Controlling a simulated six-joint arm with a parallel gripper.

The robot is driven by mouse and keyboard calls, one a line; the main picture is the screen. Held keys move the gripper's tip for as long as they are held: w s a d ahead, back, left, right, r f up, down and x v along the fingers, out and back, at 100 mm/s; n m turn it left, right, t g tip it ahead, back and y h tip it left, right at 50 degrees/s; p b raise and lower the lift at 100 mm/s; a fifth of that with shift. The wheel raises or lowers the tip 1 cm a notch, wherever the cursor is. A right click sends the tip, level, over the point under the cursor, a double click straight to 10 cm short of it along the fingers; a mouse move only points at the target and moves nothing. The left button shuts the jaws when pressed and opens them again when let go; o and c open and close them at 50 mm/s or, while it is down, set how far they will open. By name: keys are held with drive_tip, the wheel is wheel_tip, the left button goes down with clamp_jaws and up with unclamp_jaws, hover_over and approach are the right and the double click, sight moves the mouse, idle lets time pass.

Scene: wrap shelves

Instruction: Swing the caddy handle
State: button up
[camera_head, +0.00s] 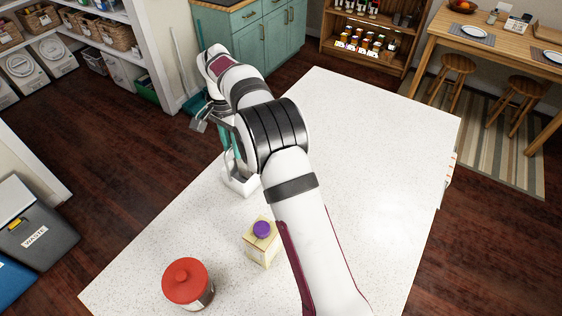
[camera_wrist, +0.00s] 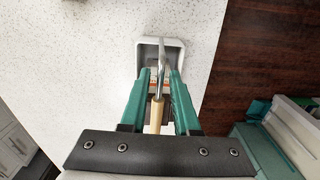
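The caddy is a white, open-topped box (camera_head: 241,184) on the pale speckled counter, partly hidden by my arm in the head view. Its white rim (camera_wrist: 140,53) shows beyond my fingers in the wrist view. The caddy's handle (camera_wrist: 157,113) has a tan grip and a silvery metal bar, seen nearly end-on. My gripper (camera_wrist: 160,77) has two teal fingers, which stand apart on either side of the handle with gaps visible between. In the head view my gripper (camera_head: 225,142) is over the caddy, mostly hidden behind my arm.
A yellowish carton with a purple cap (camera_head: 262,246) and a red-lidded jar (camera_head: 188,284) stand nearer on the counter (camera_head: 345,150). The counter's right half is mostly clear. Its left edge is close to the caddy, with dark floor beyond.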

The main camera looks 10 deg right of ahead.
drive_tip(key=shift+r, duration=3.5)
drive_tip(key=s+d+r+n, duration=0.1)
drive_tip(key=s+d+r, duration=0.25)
drive_tip(key=s, duration=0.45)
drive_tip(key=s+d+r+n, duration=0.15)
drive_tip(key=s+r, duration=0.25)
drive_tip(key=s, duration=0.4)
drive_tip(key=s+d+f+y, duration=0.1)
drive_tip(key=s+f, duration=0.2)
drive_tip(key=s, duration=0.8)
drive_tip(key=s+d+f+n, duration=0.1)
drive_tip(key=s+f, duration=0.3)
drive_tip(key=s, duration=0.7)
drive_tip(key=shift+s+y, duration=0.35)
drive_tip(key=shift+y, duration=0.05)
drive_tip(key=shift+n, duration=0.25)
